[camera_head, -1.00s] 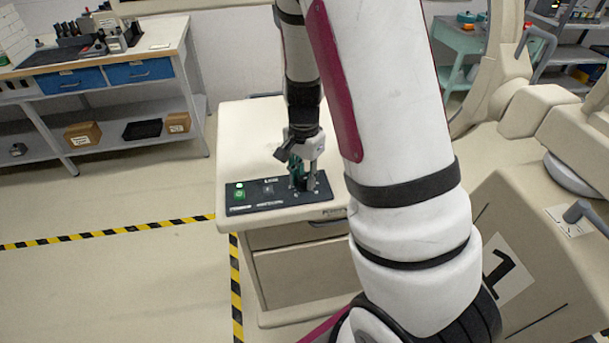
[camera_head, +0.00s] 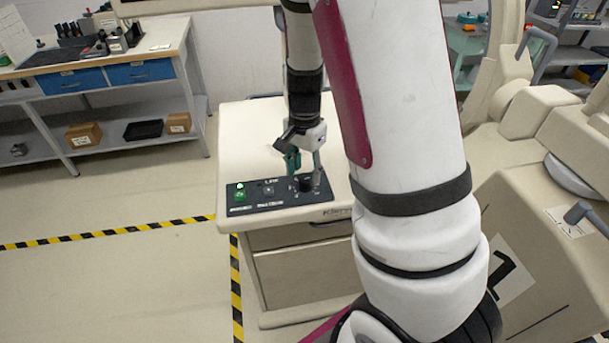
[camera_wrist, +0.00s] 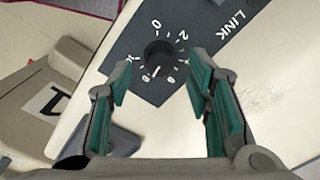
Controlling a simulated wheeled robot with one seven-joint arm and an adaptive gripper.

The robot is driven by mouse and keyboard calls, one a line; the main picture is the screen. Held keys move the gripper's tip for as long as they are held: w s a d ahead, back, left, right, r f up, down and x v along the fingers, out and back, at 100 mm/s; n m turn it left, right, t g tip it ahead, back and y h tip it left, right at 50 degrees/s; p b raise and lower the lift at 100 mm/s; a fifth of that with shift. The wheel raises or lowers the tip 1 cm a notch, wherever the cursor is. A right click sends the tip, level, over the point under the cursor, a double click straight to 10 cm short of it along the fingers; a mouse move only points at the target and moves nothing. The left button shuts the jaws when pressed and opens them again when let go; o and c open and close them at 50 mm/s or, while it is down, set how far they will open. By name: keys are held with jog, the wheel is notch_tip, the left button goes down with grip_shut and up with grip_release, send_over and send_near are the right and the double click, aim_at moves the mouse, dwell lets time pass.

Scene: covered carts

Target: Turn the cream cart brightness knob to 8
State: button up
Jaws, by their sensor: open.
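The cream cart (camera_head: 260,120) has a black control panel (camera_head: 250,205) at its front edge. The black brightness knob (camera_head: 306,184) stands near the right end of the panel. In the wrist view the knob (camera_wrist: 159,56) sits inside a ring of white numbers. Its white pointer line points down in the picture, close to a figure that looks like 8; the exact reading is too small to tell. My gripper (camera_head: 305,170) is open just above the knob. In the wrist view its green-padded fingers (camera_wrist: 160,76) stand apart, either side of the knob's near side, seemingly not touching it.
A lit green button (camera_head: 240,194) and a small switch (camera_head: 268,190) are on the panel left of the knob. A large cream machine (camera_head: 540,255) marked 1 stands at right. A workbench (camera_head: 100,70) is at back left. The floor at left is clear.

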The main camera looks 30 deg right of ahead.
aim_at(305, 179)
notch_tip(305, 179, up, 10)
jog(key=shift+f, duration=0.25)
dwell(0.5)
jog(key=s+a+r+n+t, duration=0.5)
jog(key=s+a+r+n, duration=0.7)
jog(key=s, duration=0.5)
notch_tip(305, 179, up, 2)
jog(key=n, duration=0.2)
jog(key=shift+a+r+n+t, duration=0.25)
jog(key=shift+a+n+t, duration=0.05)
jog(key=shift+n, duration=0.1)
